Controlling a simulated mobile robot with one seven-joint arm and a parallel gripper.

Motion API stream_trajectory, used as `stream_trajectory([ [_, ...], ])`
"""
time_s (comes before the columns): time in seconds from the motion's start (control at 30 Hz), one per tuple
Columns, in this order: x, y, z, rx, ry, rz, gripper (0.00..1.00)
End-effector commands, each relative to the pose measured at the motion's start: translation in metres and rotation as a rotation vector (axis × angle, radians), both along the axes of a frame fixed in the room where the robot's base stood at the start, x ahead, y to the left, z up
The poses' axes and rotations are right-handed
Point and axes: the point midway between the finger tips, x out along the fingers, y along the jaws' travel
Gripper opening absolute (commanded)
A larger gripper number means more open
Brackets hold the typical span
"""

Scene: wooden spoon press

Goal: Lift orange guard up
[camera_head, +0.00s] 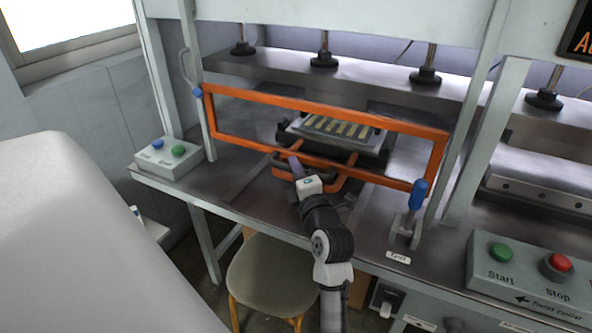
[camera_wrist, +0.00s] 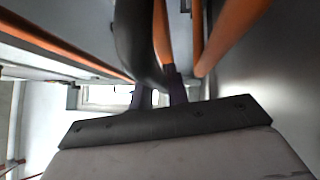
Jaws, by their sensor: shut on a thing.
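The orange guard (camera_head: 340,113) is a rectangular frame across the front of the press, between the two uprights. It hangs low, its lower bar a little above the table. My gripper (camera_head: 294,164) is at the lower bar, left of the middle, and is shut on the guard. In the wrist view, a black curved bar (camera_wrist: 138,40) that looks like a handle passes at my fingers (camera_wrist: 160,92). Orange bars (camera_wrist: 232,32) run above and beside them. The exact contact is partly hidden.
Behind the guard is a slotted block (camera_head: 335,128) with pale strips. A blue-handled clamp (camera_head: 418,194) stands at the guard's right end. Button boxes sit at left (camera_head: 170,158) and right (camera_head: 535,275). A stool (camera_head: 272,278) stands below the table's front edge.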

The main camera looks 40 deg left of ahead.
Motion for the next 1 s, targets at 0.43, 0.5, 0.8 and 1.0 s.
stream_trajectory([
  [0.43,0.0,-0.001,0.05,0.003,-0.007,-0.001,0.0],
  [0.5,0.0,-0.001,0.071,0.003,-0.009,-0.002,0.0],
  [0.8,0.0,-0.001,0.169,0.003,-0.009,-0.002,0.0],
  [1.0,0.0,-0.001,0.221,0.002,-0.007,-0.002,0.0],
])
